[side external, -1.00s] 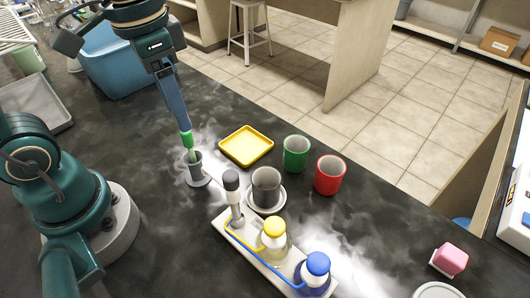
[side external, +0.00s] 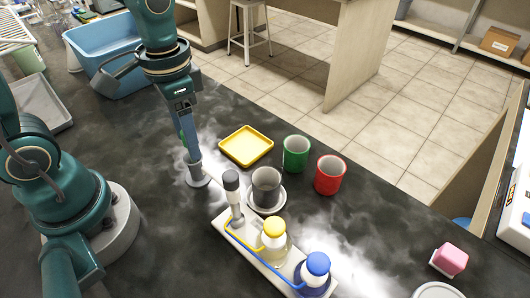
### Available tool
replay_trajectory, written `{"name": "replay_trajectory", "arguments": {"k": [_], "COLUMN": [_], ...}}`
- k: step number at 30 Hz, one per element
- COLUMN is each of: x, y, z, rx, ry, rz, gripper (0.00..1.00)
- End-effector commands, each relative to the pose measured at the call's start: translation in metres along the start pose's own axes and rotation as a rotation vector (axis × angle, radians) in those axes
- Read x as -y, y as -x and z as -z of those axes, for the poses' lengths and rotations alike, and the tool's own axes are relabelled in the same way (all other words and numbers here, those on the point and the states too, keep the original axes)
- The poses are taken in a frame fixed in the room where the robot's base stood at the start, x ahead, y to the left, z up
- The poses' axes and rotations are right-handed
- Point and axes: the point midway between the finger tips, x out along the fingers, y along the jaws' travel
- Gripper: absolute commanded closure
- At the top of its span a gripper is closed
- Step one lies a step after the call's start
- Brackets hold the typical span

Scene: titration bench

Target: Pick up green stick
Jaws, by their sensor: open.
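The green stick (side external: 182,141) stands in the small grey holder (side external: 197,175) left of the yellow tray. Only a narrow green strip of it shows at the left edge of my gripper; the rest is hidden. My gripper (side external: 189,154) points down at the stick, with its tips close above the holder's rim. The jaws are open. I cannot tell whether the fingers touch the stick or the holder.
A yellow tray (side external: 247,138), a green cup (side external: 296,152) and a red cup (side external: 330,173) stand to the right. A grey cup (side external: 266,184) sits on a saucer. A white rack (side external: 250,249) holds bottles with yellow and blue caps. Dark bench is clear in front of the holder.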

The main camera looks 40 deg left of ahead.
Motion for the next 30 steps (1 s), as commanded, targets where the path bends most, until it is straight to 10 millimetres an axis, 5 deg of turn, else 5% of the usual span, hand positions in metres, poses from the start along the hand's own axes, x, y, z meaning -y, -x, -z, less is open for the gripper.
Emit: {"name": "replay_trajectory", "arguments": {"k": [1,6,20,30], "x": [0.000,0.000,0.000,0.000], "y": [0.000,0.000,0.006,0.045], "z": [0.000,0.000,0.001,0.002], "rx": [0.000,-0.001,-0.005,-0.008], "ry": [0.000,0.000,0.000,0.000], "rz": [0.000,0.000,0.001,0.002], "gripper": [0.42,1.00,1.00,1.00]}}
